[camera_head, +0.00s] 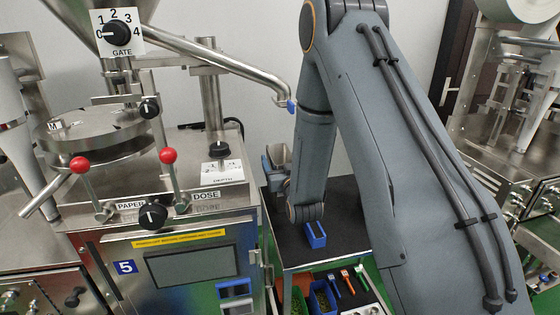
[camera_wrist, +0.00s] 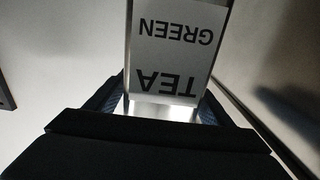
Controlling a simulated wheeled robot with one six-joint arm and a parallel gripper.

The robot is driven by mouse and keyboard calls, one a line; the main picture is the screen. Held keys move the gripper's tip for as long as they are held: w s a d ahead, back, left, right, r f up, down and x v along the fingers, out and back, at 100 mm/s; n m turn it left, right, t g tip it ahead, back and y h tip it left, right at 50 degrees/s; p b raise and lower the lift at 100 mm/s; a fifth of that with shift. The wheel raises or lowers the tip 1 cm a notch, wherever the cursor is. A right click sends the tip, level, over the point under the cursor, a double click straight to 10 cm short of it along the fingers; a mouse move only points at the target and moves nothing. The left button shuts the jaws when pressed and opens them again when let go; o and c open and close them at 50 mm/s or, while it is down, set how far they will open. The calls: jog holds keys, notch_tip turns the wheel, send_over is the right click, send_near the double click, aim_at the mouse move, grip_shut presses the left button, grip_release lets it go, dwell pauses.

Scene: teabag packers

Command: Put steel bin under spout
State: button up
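The steel bin (camera_wrist: 178,50) fills the upper middle of the wrist view, with a white label that reads GREEN TEA upside down. My gripper (camera_wrist: 160,110) has blue-padded dark fingers on both sides of the bin and is shut on it. In the head view the bin (camera_head: 278,153) shows small and partly hidden by my arm, held above the dark cart top.
The packer (camera_head: 190,250) marked 5, with red-knobbed levers and dials, stands at left. A small blue open box (camera_head: 315,235) sits on the dark cart top (camera_head: 345,205). Blue containers (camera_head: 322,298) and tools lie on the shelf below. Another steel machine (camera_head: 530,190) stands at right.

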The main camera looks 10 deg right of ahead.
jog(key=shift+r, duration=0.15)
jog(key=s+f+g+b, duration=0.1)
jog(key=s+g, duration=0.7)
jog(key=s, duration=0.9)
jog(key=s+f+g+b, duration=0.2)
jog(key=s+g, duration=0.6)
jog(key=s, duration=1)
jog(key=shift+s+a+f+g, duration=0.15)
jog(key=shift+s+f+g, duration=0.25)
jog(key=shift+f, duration=0.35)
jog(key=shift+w, duration=0.1)
dwell(0.3)
